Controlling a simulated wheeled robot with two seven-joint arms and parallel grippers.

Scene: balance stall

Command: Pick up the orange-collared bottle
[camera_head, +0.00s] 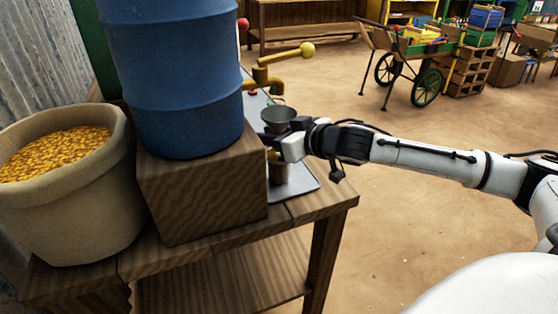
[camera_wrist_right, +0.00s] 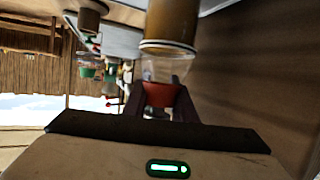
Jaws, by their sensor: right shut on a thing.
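The orange-collared bottle shows in the right wrist view, with its red-orange collar (camera_wrist_right: 161,94) between my fingers. A clear section and a brown cylindrical part (camera_wrist_right: 172,25) extend from the collar toward the top of that view. My right gripper (camera_wrist_right: 160,108) is shut on the bottle at the collar. In the head view my right gripper (camera_head: 283,147) is over the tray, just right of the wooden block. A small brownish, metallic-looking body (camera_head: 279,171) shows below it, but the bottle is mostly hidden there. My left gripper is not in view.
A dark funnel-like bowl (camera_head: 278,117) is beside my gripper, above the grey tray (camera_head: 304,185). A grain pot (camera_head: 115,165) stands left. A green-collared vessel (camera_wrist_right: 88,71) shows in the wrist view.

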